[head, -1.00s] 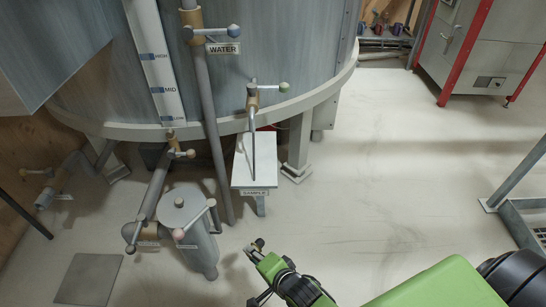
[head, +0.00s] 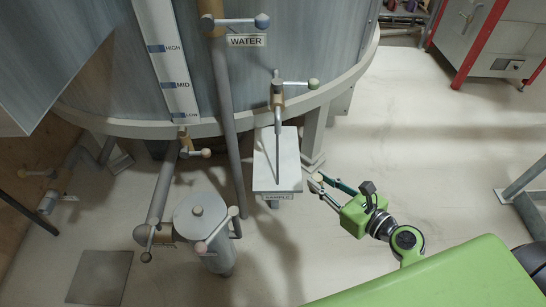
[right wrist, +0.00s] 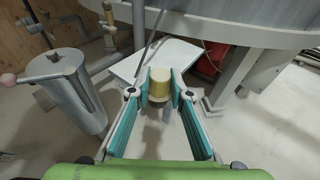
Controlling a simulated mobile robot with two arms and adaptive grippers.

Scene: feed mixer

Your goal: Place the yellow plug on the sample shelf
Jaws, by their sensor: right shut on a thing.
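The sample shelf (head: 290,172) is a small white stand with a "SAMPLE" label on its front edge, under a thin tap pipe. In the right wrist view its white top (right wrist: 190,54) lies just beyond the fingertips. My right gripper (head: 322,184) is just right of the shelf's front corner in the head view. It is shut on the yellow plug (right wrist: 160,78), a pale yellow cylinder between the teal finger pads. In the head view the plug is small between the fingertips. The plug appears apart from the shelf top. My left gripper is out of view.
The sample tap pipe (head: 278,130) hangs down over the shelf. The large grey mixer tank (head: 330,60) stands behind it, with a leg (head: 313,140) right of the shelf. A grey canister (head: 205,225) stands left of it.

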